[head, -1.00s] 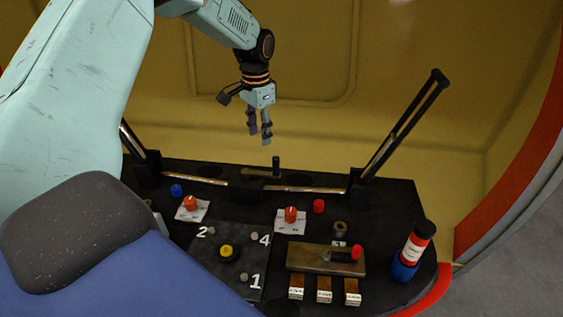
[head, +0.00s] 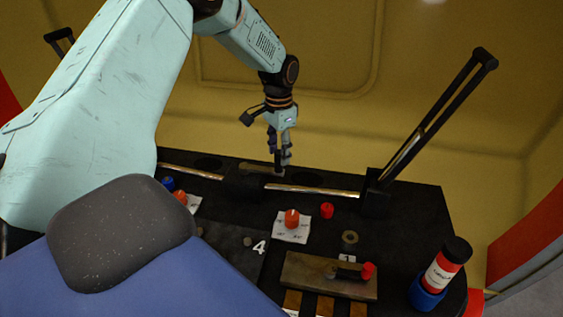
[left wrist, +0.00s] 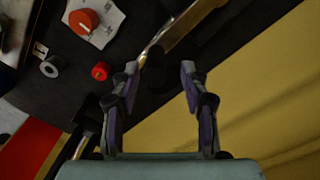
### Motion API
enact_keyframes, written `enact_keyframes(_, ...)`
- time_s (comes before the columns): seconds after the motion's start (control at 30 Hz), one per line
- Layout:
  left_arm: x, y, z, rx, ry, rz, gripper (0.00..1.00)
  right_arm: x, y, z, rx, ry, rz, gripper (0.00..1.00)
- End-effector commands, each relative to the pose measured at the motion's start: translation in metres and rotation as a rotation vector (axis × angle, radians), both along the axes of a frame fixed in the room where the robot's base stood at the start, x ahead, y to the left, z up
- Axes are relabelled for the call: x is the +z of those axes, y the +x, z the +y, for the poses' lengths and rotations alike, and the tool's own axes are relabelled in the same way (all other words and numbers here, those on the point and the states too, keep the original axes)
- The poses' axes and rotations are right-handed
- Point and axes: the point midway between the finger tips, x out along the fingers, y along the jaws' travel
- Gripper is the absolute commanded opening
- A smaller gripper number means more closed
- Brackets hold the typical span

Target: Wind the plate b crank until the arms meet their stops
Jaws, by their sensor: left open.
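A black crank with an upright handle (left wrist: 156,72) stands at the middle of the metal rod (head: 312,190) along the back of the dark board. My left gripper (head: 280,160) is above and around this handle in the head view, covering most of it. In the left wrist view the two fingers (left wrist: 160,75) are apart with the dark handle between them; I cannot tell whether either touches it. A right black arm (head: 430,125) slants up and outward; the left arm's top (head: 60,40) shows behind my arm. My right gripper is out of view. No label "b" is readable.
The dark board (head: 410,215) carries an orange-red knob (head: 292,218) on white paper, a red cap (head: 327,210), a grey ring (head: 350,238) and a brown plate (head: 310,275) with a red-knobbed lever.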

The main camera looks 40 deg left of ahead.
Motion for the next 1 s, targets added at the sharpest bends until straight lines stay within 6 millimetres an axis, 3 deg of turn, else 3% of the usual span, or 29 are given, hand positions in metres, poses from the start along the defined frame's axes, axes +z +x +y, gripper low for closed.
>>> enact_keyframes(0.2,-0.027,0.001,-0.001,-0.001,0.001,0.001,0.45,-0.008,-0.001,0.0,-0.001,0.0,0.002,0.71)
enact_keyframes(0.57,-0.032,0.004,-0.002,-0.001,0.001,-0.001,0.45,-0.008,-0.001,0.0,0.0,0.0,0.001,0.71)
enact_keyframes(1.0,-0.033,0.005,-0.001,-0.001,0.001,-0.001,0.09,-0.008,-0.001,0.0,-0.001,0.0,0.001,0.71)
